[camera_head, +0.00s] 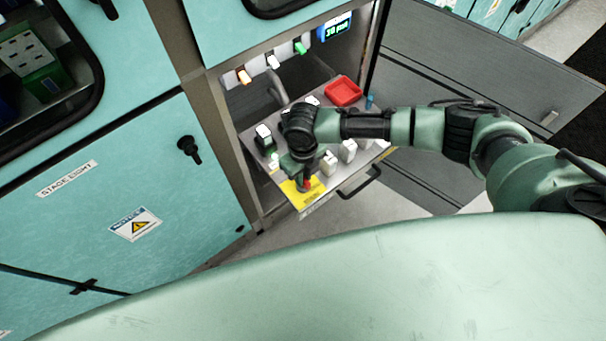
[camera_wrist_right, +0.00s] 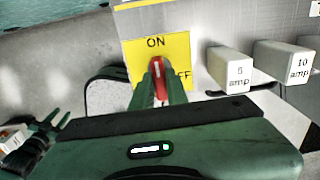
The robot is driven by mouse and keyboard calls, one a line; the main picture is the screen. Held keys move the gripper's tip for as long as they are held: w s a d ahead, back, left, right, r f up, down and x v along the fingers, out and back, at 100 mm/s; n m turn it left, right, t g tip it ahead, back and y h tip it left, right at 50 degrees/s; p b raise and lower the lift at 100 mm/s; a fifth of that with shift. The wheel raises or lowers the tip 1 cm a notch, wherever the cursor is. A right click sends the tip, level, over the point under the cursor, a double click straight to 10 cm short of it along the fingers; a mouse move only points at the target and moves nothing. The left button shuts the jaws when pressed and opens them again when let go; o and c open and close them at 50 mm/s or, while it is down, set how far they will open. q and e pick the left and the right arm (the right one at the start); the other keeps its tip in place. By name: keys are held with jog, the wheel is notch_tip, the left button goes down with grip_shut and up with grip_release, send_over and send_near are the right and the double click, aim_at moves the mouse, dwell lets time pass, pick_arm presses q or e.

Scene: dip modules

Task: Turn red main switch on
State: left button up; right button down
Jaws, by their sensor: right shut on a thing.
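The red main switch (camera_wrist_right: 158,78) sits on a yellow plate (camera_wrist_right: 189,48) marked ON at the top and OFF, partly covered, at the right. In the wrist view the switch handle points up toward the ON word. My right gripper (camera_wrist_right: 158,92) is shut on the switch, one green finger on each side. In the head view the right gripper (camera_head: 305,180) reaches down over the yellow plate (camera_head: 312,192) at the front corner of the pulled-out drawer panel, with a bit of red showing.
White blocks marked 5 amp (camera_wrist_right: 230,68) and 10 amp (camera_wrist_right: 283,62) stand right of the switch. A black drawer handle (camera_head: 361,184) sticks out in front. Teal cabinet doors (camera_head: 105,200) stand to the left.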

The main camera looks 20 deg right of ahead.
jog(key=shift+w+r, duration=0.1)
jog(key=c, duration=1.4)
grip_release()
notch_tip(320, 180, up, 8)
jog(key=shift+f+b, duration=0.1)
jog(key=shift+b, duration=0.4)
